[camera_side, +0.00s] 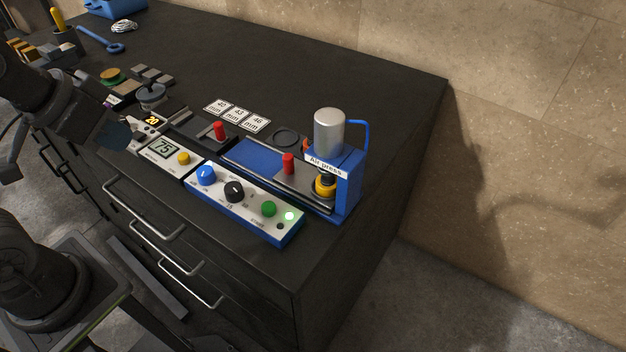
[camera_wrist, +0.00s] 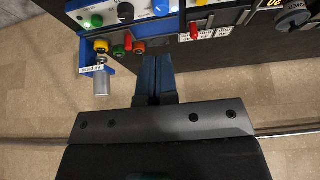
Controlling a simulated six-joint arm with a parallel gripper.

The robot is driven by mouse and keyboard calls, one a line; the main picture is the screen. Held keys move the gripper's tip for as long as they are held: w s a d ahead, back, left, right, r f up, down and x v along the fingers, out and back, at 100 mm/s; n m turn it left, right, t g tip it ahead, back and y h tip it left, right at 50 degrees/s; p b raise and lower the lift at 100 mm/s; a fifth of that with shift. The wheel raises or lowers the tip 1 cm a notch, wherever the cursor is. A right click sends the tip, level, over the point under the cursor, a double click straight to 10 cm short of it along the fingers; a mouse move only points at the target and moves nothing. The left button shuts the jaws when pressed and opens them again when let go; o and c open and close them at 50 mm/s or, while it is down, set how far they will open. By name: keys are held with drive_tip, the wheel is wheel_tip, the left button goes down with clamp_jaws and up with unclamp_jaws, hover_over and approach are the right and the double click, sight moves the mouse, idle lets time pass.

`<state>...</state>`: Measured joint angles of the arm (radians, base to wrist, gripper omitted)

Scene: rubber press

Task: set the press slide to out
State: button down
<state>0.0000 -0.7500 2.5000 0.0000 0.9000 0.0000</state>
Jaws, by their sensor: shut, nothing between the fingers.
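The air press (camera_side: 346,185) stands at the counter's right end, with a silver cylinder (camera_side: 329,132) on top. Its slide is a grey plate (camera_side: 284,178) with an upright red knob (camera_side: 288,163). The plate sits at the right part of the track, by the press head; the blue bed (camera_side: 253,155) shows bare to its left. In the wrist view the press (camera_wrist: 101,82) is at left, with the red knob (camera_wrist: 128,40) beside it. My gripper (camera_side: 117,134) is shut and empty, left of the press and apart from the slide. Its blue fingers show in the wrist view (camera_wrist: 154,62).
A blue and white control panel (camera_side: 243,205) with knobs, a green button and a lit green lamp lies in front of the slide. Another red knob (camera_side: 218,131) stands on a dark fixture to the left. Number cards (camera_side: 237,114) lie behind. The counter's back is clear.

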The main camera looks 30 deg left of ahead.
drive_tip(key=c, duration=1.6)
unclamp_jaws()
drive_tip(key=shift+w+r, duration=0.2)
drive_tip(key=shift+c, duration=0.2)
drive_tip(key=o, duration=0.5)
drive_tip(key=shift+m+g, duration=0.3)
drive_tip(key=shift+g, duration=0.4)
drive_tip(key=w, duration=0.1)
drive_tip(key=w+d+r, duration=0.1)
drive_tip(key=w, duration=0.1)
drive_tip(key=w+r, duration=0.1)
drive_tip(key=w, duration=0.1)
drive_tip(key=shift+w+d, duration=0.25)
drive_tip(key=shift+d, duration=0.15)
drive_tip(key=shift+c, duration=0.2)
drive_tip(key=shift+o, duration=1.1)
drive_tip(key=shift+m+g, duration=0.3)
drive_tip(key=shift+g, duration=0.4)
drive_tip(key=w, duration=0.1)
drive_tip(key=w+d, duration=0.1)
drive_tip(key=w, duration=0.1)
drive_tip(key=w+d, duration=0.1)
drive_tip(key=w, duration=0.1)
drive_tip(key=shift+w+d+r, duration=0.15)
drive_tip(key=shift+w+r, duration=0.05)
drive_tip(key=m+g, duration=0.1)
drive_tip(key=g, duration=0.2)
hover_over(288, 155)
wheel_tip(288, 155, down, 7)
wheel_tip(288, 155, down, 13)
